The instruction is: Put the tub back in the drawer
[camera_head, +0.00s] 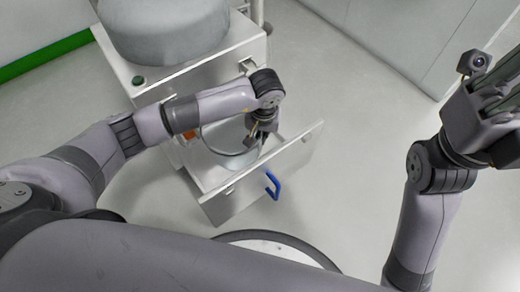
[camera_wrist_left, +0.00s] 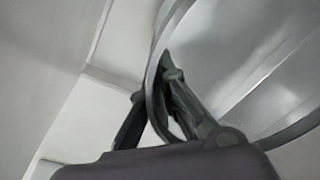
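The tub (camera_head: 222,136) is a round, shiny metal vessel. In the head view it sits low, within the outline of the pulled-out drawer (camera_head: 262,178), partly hidden by my left arm. I cannot tell whether its base rests on the drawer floor. My left gripper (camera_head: 259,136) is at the tub's right rim, pointing down. In the left wrist view its fingers (camera_wrist_left: 166,80) straddle the tub's wall (camera_wrist_left: 245,75) and close together on it, one finger on each side. My right gripper (camera_head: 494,100) is raised at the right edge, away from the tub, its fingers largely cut off.
The drawer front has a blue handle (camera_head: 272,185). The drawer comes out of a white cabinet (camera_head: 190,75) with a large grey metal drum (camera_head: 165,28) on top and a green button (camera_head: 138,80). Open floor (camera_head: 345,130) lies to the right of the drawer.

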